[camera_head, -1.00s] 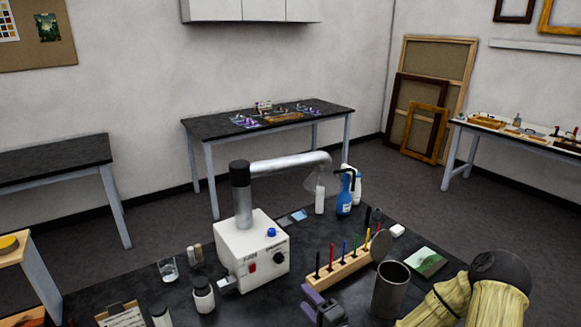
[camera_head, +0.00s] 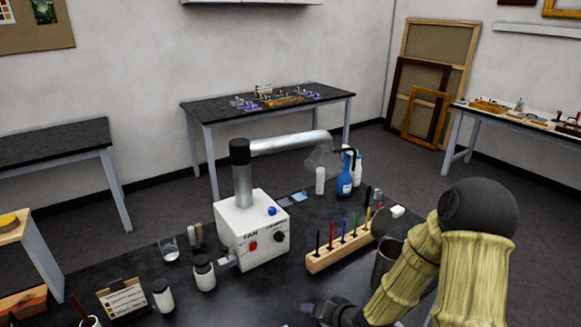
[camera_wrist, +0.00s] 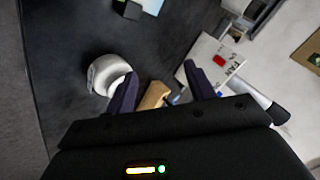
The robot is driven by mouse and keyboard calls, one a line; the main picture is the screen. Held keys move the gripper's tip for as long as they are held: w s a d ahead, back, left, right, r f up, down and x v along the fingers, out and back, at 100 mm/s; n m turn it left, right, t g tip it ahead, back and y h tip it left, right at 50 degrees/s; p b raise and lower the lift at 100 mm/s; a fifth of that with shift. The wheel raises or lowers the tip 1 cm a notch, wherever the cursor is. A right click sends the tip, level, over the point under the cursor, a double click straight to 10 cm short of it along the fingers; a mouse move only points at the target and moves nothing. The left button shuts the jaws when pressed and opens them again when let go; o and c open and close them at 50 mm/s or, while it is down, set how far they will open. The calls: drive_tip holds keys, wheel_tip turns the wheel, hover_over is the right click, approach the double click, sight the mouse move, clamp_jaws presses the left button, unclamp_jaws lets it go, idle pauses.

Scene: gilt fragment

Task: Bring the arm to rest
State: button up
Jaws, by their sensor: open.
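My gripper (camera_wrist: 161,88) is open, its two dark purple fingers spread apart with nothing held between them in the wrist view. In the head view, my gripper (camera_head: 318,311) is low at the bottom edge, over the near part of the black worktable (camera_head: 130,262), and partly cut off. My arm, in a yellowish sleeve with a dark joint, reaches in from the lower right, bent high. It covers part of a grey metal cup (camera_head: 384,262).
A white fan box (camera_head: 240,245) with a silver duct stands mid-table. Right of it are a wooden rack (camera_head: 322,263) of coloured tools and a blue bottle (camera_head: 344,178). White jars (camera_head: 204,275) and a glass (camera_head: 168,248) stand left. A pale round vessel (camera_wrist: 106,75) is beside one finger.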

drive_tip(key=s+d+r+n+g+h+b, duration=0.1)
drive_tip(key=s+d+r+g+h, duration=0.1)
drive_tip(key=s, duration=0.4)
drive_tip(key=s+d+r+n+g+h+b, duration=0.2)
drive_tip(key=s+d+r+g+h, duration=0.1)
drive_tip(key=s+d+r, duration=0.2)
drive_tip(key=shift+s+d+r+h, duration=0.3)
drive_tip(key=shift+s+d, duration=0.25)
drive_tip(key=shift+s, duration=0.7)
